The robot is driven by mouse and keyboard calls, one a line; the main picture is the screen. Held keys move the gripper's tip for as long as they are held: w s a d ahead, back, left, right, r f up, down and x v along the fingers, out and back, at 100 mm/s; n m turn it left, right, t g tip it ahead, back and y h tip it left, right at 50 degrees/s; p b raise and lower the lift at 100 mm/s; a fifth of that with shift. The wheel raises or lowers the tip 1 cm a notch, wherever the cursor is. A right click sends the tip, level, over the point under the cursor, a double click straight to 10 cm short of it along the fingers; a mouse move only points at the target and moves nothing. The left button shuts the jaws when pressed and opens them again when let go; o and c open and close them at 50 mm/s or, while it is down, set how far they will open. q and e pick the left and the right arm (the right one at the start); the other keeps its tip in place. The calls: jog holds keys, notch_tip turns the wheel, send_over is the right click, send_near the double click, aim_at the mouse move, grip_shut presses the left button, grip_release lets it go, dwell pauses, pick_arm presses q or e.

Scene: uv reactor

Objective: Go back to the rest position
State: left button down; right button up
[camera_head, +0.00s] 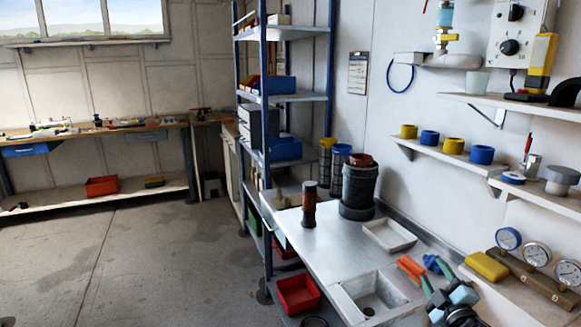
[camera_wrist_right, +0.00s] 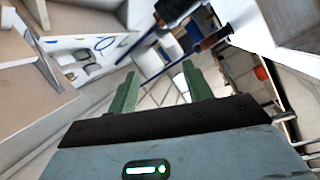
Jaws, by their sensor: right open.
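My right gripper (camera_head: 437,276) is at the lower right of the head view, above the front right of the metal worktop (camera_head: 325,235), beside the sink (camera_head: 372,297). Its two green fingers stand apart with nothing between them. In the right wrist view, the open fingers of the right gripper (camera_wrist_right: 162,85) also show empty, with the room tilted behind them. My left gripper is not in view.
A black canister (camera_head: 358,190) and a red-and-black cylinder (camera_head: 309,206) stand on the worktop. A white tray (camera_head: 389,236), orange-handled item (camera_head: 410,268), yellow sponge (camera_head: 486,266) and gauge board (camera_head: 530,278) are near my gripper. Wall shelves (camera_head: 440,157) overhang the right. The left floor is clear.

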notch_tip(320, 180, down, 7)
jog(key=d+m+g+h, duration=0.2)
jog(key=d+m+g, duration=0.15)
jog(key=m, duration=0.65)
jog(key=s+a+f+g+y, duration=0.1)
jog(key=s+a+f, duration=0.3)
jog(key=s+f, duration=0.2)
jog(key=s+a+f+g, duration=0.2)
jog(key=s+a+f, duration=0.2)
jog(key=s+f, duration=0.25)
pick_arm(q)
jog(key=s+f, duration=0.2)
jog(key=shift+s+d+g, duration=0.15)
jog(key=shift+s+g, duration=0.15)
pick_arm(e)
jog(key=s+a+f+g, duration=0.1)
jog(key=s+a+f, duration=0.1)
jog(key=s, duration=0.9)
jog(key=s+a+f+g+y, duration=0.1)
jog(key=s+a+f, duration=0.2)
jog(key=s, duration=0.8)
jog(key=s+a+f+m+g+y, duration=0.1)
jog(key=s+a+f+g, duration=0.1)
jog(key=s+a, duration=0.4)
jog(key=s, duration=0.5)
jog(key=shift+s+a+f, duration=0.25)
jog(key=shift+s, duration=0.15)
